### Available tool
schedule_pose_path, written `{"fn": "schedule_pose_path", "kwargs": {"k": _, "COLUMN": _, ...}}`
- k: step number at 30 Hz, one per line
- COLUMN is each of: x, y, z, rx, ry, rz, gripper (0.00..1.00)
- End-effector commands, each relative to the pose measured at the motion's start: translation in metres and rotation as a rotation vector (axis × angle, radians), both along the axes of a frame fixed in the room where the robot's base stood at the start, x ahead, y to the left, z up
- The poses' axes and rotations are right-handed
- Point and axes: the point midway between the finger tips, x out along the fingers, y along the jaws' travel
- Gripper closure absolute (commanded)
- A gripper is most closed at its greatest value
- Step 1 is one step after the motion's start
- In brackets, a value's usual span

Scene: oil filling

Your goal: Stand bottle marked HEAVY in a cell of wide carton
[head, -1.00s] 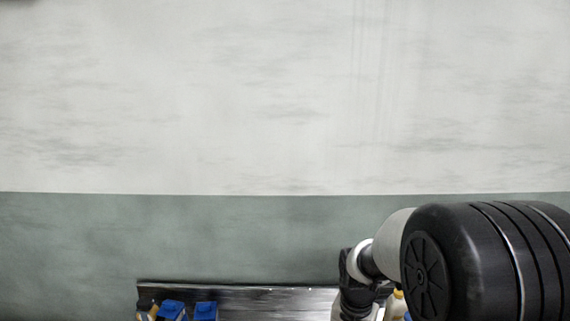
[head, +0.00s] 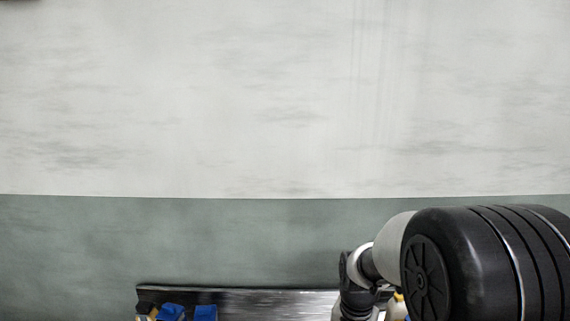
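The bottle marked HEAVY cannot be picked out, as no marking is readable. The tops of a few small items show at the bottom edge: a blue item (head: 170,313), another blue item (head: 205,313) beside it, and a dark-topped item (head: 145,308) at their left. A pale item with a yellow top (head: 398,306) is partly hidden behind my arm at the right. Their lower parts are cut off by the frame. No carton shows. My arm fills the lower right, and its gripper fingers are not visible.
A shiny dark metal surface with a raised back edge (head: 260,292) runs along the bottom. Behind it is a wall, green below (head: 150,240) and whitish above (head: 250,100). Nothing stands between the blue items and my arm in the visible strip.

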Motion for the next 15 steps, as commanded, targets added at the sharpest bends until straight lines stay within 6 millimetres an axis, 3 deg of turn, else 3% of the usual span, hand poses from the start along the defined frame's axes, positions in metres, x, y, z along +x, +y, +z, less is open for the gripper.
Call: {"fn": "schedule_pose_path", "kwargs": {"k": 15, "x": 0.0, "y": 0.0, "z": -0.022, "rx": 0.0, "ry": 0.001, "rz": 0.0, "gripper": 1.0}}
